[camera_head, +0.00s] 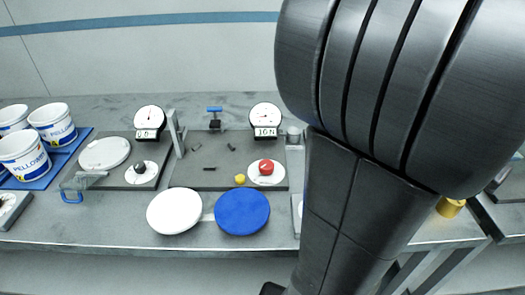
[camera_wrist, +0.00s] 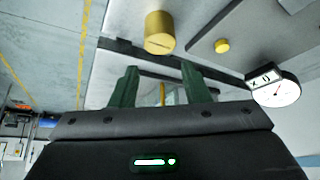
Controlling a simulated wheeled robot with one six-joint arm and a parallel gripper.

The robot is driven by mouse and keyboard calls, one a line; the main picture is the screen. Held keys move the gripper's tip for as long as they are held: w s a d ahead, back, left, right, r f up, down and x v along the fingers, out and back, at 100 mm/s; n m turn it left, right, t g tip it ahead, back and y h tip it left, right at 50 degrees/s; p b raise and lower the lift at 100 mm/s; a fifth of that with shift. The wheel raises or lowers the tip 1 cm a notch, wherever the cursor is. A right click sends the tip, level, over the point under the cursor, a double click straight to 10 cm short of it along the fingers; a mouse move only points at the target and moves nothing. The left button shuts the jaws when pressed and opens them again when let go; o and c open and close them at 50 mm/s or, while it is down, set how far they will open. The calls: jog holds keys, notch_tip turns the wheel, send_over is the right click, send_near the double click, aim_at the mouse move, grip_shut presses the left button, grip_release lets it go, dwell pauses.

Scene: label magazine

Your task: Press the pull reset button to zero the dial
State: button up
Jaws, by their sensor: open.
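My gripper (camera_wrist: 160,66) is open, with two dark green fingers apart and nothing seen between their tips. In the wrist view, a yellow button (camera_wrist: 222,46) sits on a dark plate beyond the fingers, to the right. A white round dial (camera_wrist: 277,90) with a small counter window stands right of it. In the head view, two similar dials stand at the back, left (camera_head: 149,114) and middle (camera_head: 265,115). A small yellow button (camera_head: 240,179) lies near a red knob (camera_head: 266,167) on a white disc. No legible label shows which button is the pull reset. My arm hides my gripper there.
A yellow cylinder (camera_wrist: 159,32) stands just beyond my fingers; a yellow cylinder also shows at the head view's right (camera_head: 450,207). White (camera_head: 174,211) and blue (camera_head: 242,211) discs lie at the bench front. White tubs (camera_head: 53,123) stand at the left.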

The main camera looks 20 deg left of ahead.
grip_shut()
dwell(1.4)
